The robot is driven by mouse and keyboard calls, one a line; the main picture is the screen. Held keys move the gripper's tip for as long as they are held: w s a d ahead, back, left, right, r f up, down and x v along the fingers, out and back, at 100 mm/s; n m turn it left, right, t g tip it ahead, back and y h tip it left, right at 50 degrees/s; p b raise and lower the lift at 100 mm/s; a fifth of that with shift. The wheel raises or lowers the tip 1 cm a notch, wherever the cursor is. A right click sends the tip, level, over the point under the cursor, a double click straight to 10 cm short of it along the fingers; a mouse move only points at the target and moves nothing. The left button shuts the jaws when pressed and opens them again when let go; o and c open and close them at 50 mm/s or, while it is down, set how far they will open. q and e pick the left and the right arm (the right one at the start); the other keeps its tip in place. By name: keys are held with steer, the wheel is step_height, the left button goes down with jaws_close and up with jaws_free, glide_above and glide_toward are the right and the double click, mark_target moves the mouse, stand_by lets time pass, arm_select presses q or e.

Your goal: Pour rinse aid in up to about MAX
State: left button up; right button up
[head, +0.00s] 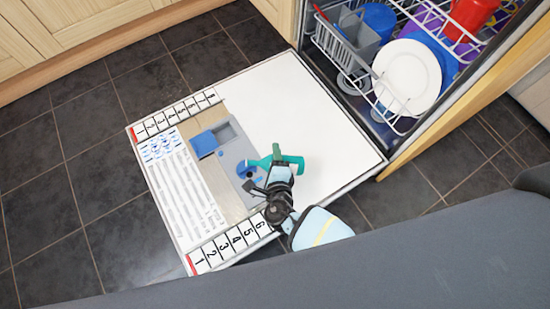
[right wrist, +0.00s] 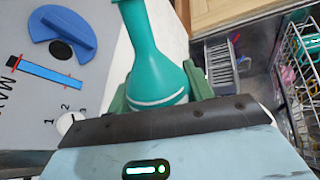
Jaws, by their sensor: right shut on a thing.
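A teal bottle (head: 292,161) is held by my right gripper (head: 280,172) over the open dishwasher door. In the right wrist view the bottle (right wrist: 156,60) sits between the green fingers (right wrist: 160,88), its narrow part pointing away from the wrist. In the head view its thin end points left, near the blue round cap. The grey dispenser panel (head: 233,148) has a blue flap (head: 204,143) and this blue round cap (head: 243,168). In the right wrist view the cap (right wrist: 72,32) lies beside a dark round opening (right wrist: 61,50) and a blue level strip (right wrist: 50,72) marked MAX. No liquid is visible. My left gripper is not seen.
The white inner door (head: 285,105) lies flat and open over dark floor tiles. The rack (head: 345,62) with a white plate (head: 407,75) stands at the upper right. Wooden cupboards (head: 75,30) are at the upper left. A grey surface (head: 430,260) fills the lower right.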

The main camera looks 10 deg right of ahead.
steer(key=shift+a+r+m+y, duration=0.2)
steer(key=shift+r+m+y, duration=0.2)
steer(key=shift+r+m, duration=0.1)
step_height(320, 180, up, 6)
steer(key=a+m+t+y, duration=0.1)
steer(key=a+m, duration=0.1)
steer(key=m, duration=0.1)
steer(key=shift+w+f+m+y+p, duration=0.2)
steer(key=shift+w+m+y+p, duration=0.1)
steer(key=shift+m+y+p, duration=0.1)
steer(key=shift+a, duration=0.1)
